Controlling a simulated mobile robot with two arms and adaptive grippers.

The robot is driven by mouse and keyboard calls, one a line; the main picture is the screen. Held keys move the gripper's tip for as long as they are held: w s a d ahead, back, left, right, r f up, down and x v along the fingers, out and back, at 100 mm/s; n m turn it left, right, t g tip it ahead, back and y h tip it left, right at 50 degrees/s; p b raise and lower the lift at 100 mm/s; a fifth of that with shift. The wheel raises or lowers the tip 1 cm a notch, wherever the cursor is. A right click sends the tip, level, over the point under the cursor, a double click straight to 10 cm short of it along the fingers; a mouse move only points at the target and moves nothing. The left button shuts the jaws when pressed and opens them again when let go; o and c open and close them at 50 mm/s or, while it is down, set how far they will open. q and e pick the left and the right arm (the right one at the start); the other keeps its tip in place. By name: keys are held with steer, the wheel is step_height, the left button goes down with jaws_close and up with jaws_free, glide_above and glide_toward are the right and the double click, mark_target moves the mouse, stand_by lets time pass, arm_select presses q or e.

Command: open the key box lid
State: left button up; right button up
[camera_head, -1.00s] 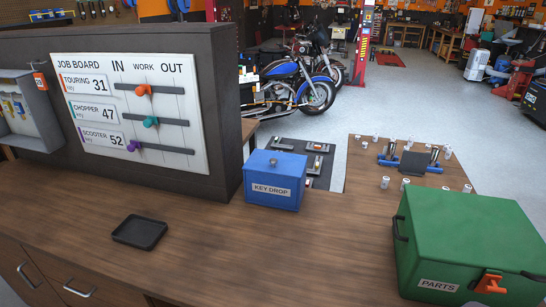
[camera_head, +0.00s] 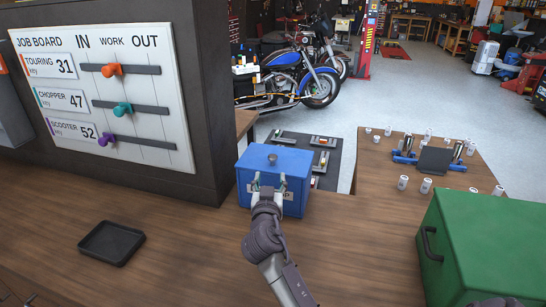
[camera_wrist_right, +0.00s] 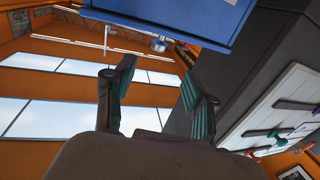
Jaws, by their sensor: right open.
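The blue key box (camera_head: 225,186) stands on the wooden counter at the right end of the job board wall. Its lid (camera_head: 285,161) is down, with a round metal knob (camera_head: 272,159) on top. My right gripper (camera_head: 270,183) is open in front of the box and covers most of its "KEY DROP" label. I cannot tell whether it touches the box. In the right wrist view the box (camera_wrist_right: 200,15) is at the top and the knob (camera_wrist_right: 159,44) shows beyond the open, empty fingers (camera_wrist_right: 158,72). My left gripper is out of view.
The dark job board wall (camera_head: 210,90) rises close to the left of the box. A black tray (camera_head: 111,243) lies at the left on the counter. A green parts box (camera_head: 490,235) stands at the right. Between tray and green box, the counter is bare apart from my arm.

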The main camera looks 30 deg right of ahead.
mark_target(272, 159)
steer(key=x, duration=0.4)
steer(key=shift+w+d+r, duration=0.2)
steer(key=shift+d+r, duration=0.05)
steer(key=shift+r, duration=0.1)
steer(key=x, duration=0.4)
steer(key=shift+f, duration=0.3)
steer(key=shift+b+x, duration=0.3)
steer(key=shift+x, duration=0.75)
steer(key=shift+w+d+r, duration=0.1)
steer(key=shift+w+d, duration=0.05)
steer(key=shift+d, duration=0.05)
steer(key=shift+w+d, duration=0.15)
steer(key=shift+w, duration=0.1)
steer(key=shift+c, duration=0.8)
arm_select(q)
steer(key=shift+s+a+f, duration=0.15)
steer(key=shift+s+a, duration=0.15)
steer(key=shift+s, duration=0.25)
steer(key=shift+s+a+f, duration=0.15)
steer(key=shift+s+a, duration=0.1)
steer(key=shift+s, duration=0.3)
arm_select(e)
jaws_close()
